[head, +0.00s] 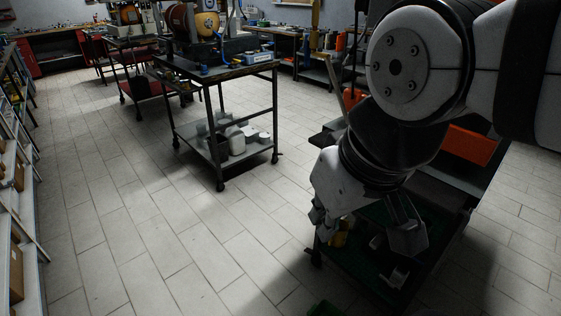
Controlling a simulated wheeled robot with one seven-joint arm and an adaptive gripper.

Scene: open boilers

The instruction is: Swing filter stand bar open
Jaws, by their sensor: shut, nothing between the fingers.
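My arm comes in from the upper right and hangs over a dark cart (452,215) at the lower right. My gripper (322,218) is at the cart's left edge, pointing down, small and partly hidden by my wrist. It is shut, with nothing seen held in it. I cannot pick out the filter stand bar with certainty. My arm hides much of the cart, and whether my gripper touches anything is unclear.
A black wheeled table (222,72) with white containers (236,139) on its lower shelf stands left of centre. Shelving (18,175) lines the left edge. An orange-red box (468,145) is behind my arm. The tiled floor (130,220) between is clear.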

